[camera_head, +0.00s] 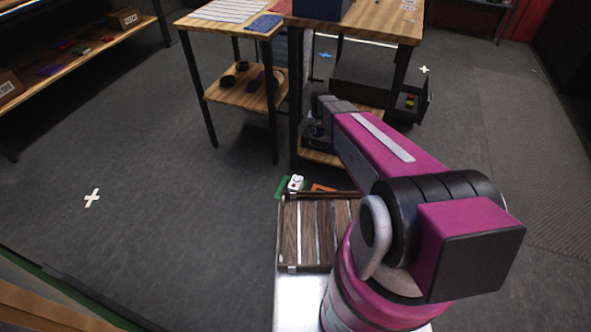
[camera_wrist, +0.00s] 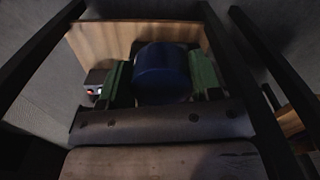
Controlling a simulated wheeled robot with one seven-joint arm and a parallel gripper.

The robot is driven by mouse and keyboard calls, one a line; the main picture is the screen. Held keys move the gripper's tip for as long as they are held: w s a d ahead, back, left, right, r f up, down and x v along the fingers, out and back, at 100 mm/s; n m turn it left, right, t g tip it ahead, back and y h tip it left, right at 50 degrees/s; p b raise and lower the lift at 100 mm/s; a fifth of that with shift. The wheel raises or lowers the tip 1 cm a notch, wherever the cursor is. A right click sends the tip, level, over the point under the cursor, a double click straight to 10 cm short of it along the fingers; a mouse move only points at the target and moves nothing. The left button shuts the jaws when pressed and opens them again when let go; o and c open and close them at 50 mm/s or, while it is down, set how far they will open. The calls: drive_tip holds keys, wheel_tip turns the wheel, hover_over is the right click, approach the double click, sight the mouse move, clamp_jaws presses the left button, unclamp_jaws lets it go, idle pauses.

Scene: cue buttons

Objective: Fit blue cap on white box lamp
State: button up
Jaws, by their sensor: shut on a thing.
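My gripper (camera_wrist: 160,84) has green fingers on both sides of the round dark-blue cap (camera_wrist: 161,66) and is shut on it. Below the cap is a light wooden shelf board (camera_wrist: 105,39); I cannot tell whether the cap touches it. A small pale box (camera_wrist: 95,82) with a bright white and red spot sits just left of the left finger; it may be the white box lamp. In the head view, my arm reaches to the lower shelf (camera_head: 318,157) under the right table, and the cap is hidden there.
Dark table legs (camera_wrist: 38,52) flank my gripper closely. A small white block (camera_head: 295,183) stands at the far edge of a slatted wooden tray (camera_head: 288,235). A dark open drawer (camera_head: 410,104) is to the right. The floor at left is clear.

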drive_tip(key=a+f, duration=0.5)
drive_tip(key=f, duration=0.8)
drive_tip(key=m, duration=0.2)
hover_over(296, 180)
drive_tip(key=f, duration=1.1)
drive_tip(key=shift+w+d+f, duration=0.1)
drive_tip(key=shift+w+f, duration=0.15)
drive_tip(key=shift+f, duration=2.9)
drive_tip(key=shift+f, duration=0.65)
drive_tip(key=o, duration=0.6)
drive_tip(key=shift+s+r, duration=0.1)
drive_tip(key=shift+r, duration=5.4)
